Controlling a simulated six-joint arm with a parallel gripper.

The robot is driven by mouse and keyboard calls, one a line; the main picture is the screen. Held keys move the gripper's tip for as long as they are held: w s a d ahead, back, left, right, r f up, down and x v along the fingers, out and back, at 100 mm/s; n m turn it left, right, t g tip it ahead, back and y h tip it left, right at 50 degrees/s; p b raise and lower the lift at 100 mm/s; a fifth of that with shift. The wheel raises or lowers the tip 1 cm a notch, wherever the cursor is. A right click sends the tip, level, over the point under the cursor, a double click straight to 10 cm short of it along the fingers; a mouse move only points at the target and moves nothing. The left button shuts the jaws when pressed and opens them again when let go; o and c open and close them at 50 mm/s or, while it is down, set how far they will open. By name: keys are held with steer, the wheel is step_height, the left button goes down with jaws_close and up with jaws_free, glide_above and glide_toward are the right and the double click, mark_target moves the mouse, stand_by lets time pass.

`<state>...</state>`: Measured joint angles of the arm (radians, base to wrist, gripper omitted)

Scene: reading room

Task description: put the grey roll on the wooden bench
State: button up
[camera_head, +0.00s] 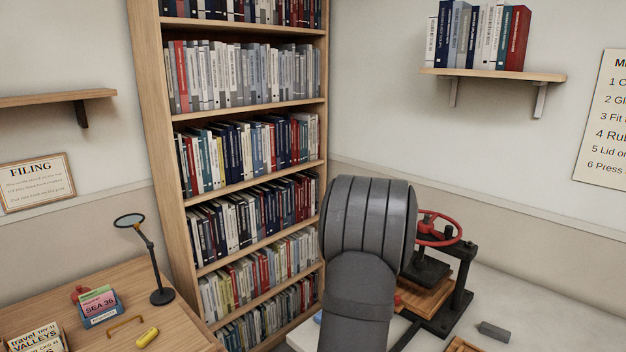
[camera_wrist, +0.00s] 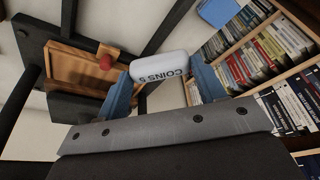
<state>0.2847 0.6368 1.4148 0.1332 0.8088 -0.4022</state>
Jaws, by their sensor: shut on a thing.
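The grey roll (camera_wrist: 160,68), a pale rounded piece marked "COINS 5", sits between the two blue fingers of my gripper (camera_wrist: 165,88) in the wrist view. My gripper is shut on it. In the head view my arm hides the gripper and the roll, above or near the pale table at right. The wooden bench (camera_head: 185,322) is at the lower left in the head view, well to the left of my arm.
The bench bears a magnifier stand (camera_head: 150,260), a blue card box (camera_head: 100,306), a brass handle (camera_head: 126,326) and a yellow piece (camera_head: 147,337). A tall bookcase (camera_head: 172,215) stands behind. A black press with a red wheel (camera_head: 438,228) stands on the pale table (camera_head: 535,305), near a grey block (camera_head: 493,331).

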steer(key=s+a+n, duration=0.3)
steer(key=s+a, duration=0.1)
steer(key=a, duration=1.1)
steer(key=shift+a+y, duration=0.35)
steer(key=shift+y, duration=0.05)
